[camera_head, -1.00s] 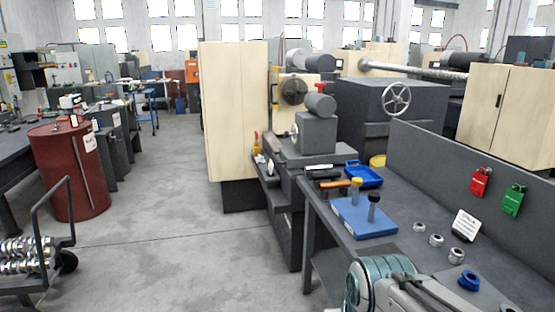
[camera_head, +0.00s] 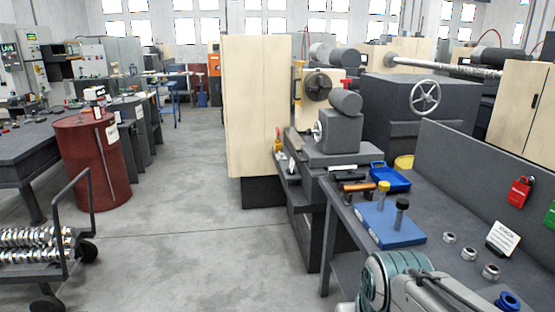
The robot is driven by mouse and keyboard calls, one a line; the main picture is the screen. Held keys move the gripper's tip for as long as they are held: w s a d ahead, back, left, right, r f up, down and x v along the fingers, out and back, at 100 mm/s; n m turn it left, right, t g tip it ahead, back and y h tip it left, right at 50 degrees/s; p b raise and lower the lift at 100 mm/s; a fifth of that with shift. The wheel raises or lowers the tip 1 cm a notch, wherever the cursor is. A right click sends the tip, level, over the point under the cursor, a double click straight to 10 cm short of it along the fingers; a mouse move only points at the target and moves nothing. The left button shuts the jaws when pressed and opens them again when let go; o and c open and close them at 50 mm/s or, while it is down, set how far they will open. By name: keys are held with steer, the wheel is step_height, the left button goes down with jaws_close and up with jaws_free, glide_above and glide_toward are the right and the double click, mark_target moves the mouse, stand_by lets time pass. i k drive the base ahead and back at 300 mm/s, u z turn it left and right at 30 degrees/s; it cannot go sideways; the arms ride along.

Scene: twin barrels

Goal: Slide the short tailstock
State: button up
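A short lathe stands at the middle, end-on to me. Its tailstock (camera_head: 339,131) is a grey block with a dark cylinder on top and a small handwheel on its left side. It sits on the grey lathe bed (camera_head: 331,158), in front of the dark round chuck (camera_head: 317,87). I cannot tell the exact gap between tailstock and chuck. A longer machine with a large spoked handwheel (camera_head: 425,98) stands behind to the right. Part of my arm shows at the bottom right; my gripper is not visible.
A grey workbench (camera_head: 345,220) with a blue plate (camera_head: 391,226), blue tray (camera_head: 390,178) and several metal rings stands at right. A red barrel (camera_head: 94,165) and a cart (camera_head: 50,265) of metal parts stand at left. The floor (camera_head: 190,225) between is clear.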

mark_target(341, 144)
steer(key=u, duration=0.35)
steer(key=i, duration=3.95)
steer(key=z, duration=0.25)
